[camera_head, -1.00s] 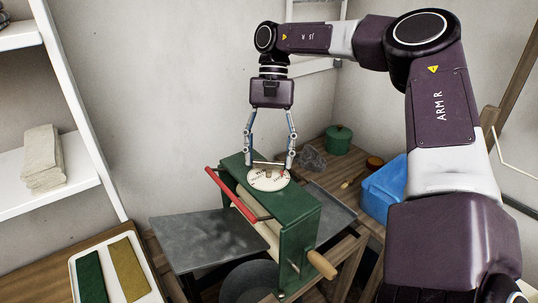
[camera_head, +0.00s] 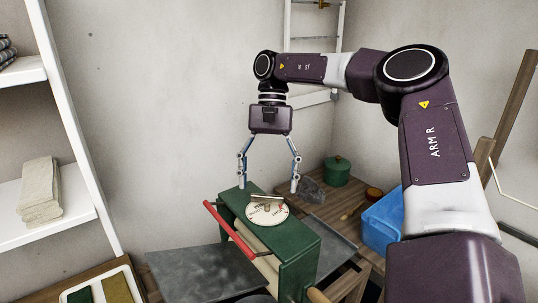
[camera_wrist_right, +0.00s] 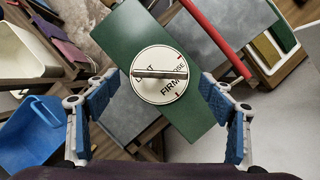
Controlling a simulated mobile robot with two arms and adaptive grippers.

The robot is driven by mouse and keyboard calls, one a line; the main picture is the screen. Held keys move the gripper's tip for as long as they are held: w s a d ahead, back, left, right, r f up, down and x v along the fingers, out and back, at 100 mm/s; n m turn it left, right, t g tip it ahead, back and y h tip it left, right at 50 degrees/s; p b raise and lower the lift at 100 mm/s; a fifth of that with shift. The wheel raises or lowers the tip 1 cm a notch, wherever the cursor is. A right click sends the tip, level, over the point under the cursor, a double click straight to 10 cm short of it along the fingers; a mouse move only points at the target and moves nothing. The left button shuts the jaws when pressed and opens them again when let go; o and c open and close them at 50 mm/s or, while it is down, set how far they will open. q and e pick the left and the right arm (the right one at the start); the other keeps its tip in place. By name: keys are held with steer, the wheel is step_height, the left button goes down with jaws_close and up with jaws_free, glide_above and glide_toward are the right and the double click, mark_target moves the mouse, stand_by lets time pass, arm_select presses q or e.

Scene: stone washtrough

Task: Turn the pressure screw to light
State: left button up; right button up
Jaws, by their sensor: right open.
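The pressure screw is a T-bar handle (camera_head: 267,198) over a round cream dial (camera_head: 266,213) on top of a green press (camera_head: 300,248). My left gripper is not in view.
A red bar (camera_head: 230,228) runs along the press's left side. Grey plates (camera_head: 205,268) extend from the press. A blue bin (camera_head: 384,222), a green pot (camera_head: 337,171) and a grey crumpled item (camera_head: 310,190) stand to the right. A white shelf (camera_head: 45,220) is at left.

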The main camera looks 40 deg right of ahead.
steer(key=v, duration=1)
steer(key=shift+r, duration=0.1)
stand_by(0.7)
